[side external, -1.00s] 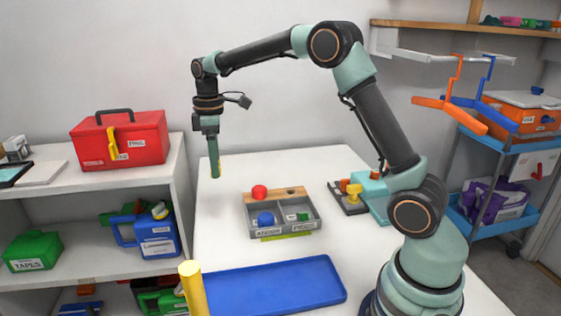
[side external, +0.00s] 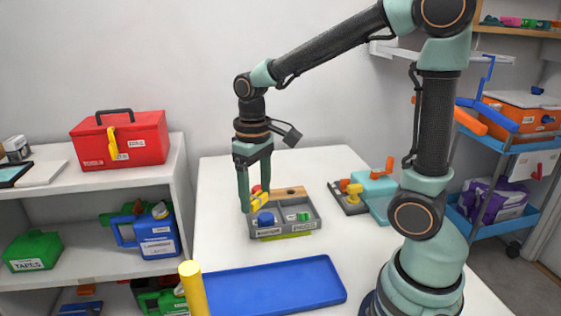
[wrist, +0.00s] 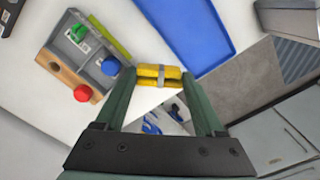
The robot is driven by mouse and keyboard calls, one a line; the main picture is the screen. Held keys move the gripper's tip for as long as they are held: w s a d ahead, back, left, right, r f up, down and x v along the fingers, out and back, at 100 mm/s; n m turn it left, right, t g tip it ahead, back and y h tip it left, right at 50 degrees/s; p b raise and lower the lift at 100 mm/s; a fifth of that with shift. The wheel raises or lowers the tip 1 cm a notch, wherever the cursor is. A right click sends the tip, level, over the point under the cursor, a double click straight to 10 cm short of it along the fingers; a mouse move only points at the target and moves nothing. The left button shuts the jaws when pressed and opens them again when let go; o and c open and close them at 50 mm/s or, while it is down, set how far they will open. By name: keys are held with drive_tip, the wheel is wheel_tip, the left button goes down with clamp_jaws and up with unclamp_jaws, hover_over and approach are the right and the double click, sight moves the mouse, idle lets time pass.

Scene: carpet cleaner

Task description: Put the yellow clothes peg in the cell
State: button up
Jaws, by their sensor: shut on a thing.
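My gripper (side external: 257,201) is shut on the yellow clothes peg (side external: 259,203), which lies across between the two green fingers. In the wrist view the peg (wrist: 159,71) also spans the fingertips of my gripper (wrist: 159,76). In the side view it overlaps the left edge of a grey box with cells (side external: 286,234); in the wrist view it shows apart from that box (wrist: 71,51). A blue piece (side external: 265,219) is in the left cell and a green piece (side external: 303,216) in the right one. Front labels are too small to read surely.
A red knob (wrist: 82,93) is on the wooden strip (side external: 290,193) behind the cells. A blue tray (side external: 275,285) lies in front, with a yellow post (side external: 193,289) at its left. A teal device (side external: 378,187) stands right. The table's left rear is clear.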

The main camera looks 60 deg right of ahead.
drive_tip(key=w+d+f+m, duration=0.1)
drive_tip(key=d+f+m, duration=0.3)
drive_tip(key=d, duration=0.7)
drive_tip(key=w+d+f+m, duration=0.2)
drive_tip(key=d+f+m, duration=0.2)
drive_tip(key=d, duration=0.8)
drive_tip(key=shift+w+d+m, duration=0.2)
drive_tip(key=shift+m, duration=0.2)
drive_tip(key=shift+f, duration=0.2)
hover_over(296, 211)
drive_tip(key=shift+d+f, duration=0.1)
drive_tip(key=shift+f, duration=2.3)
drive_tip(key=o, duration=1.3)
drive_tip(key=shift+r, duration=0.1)
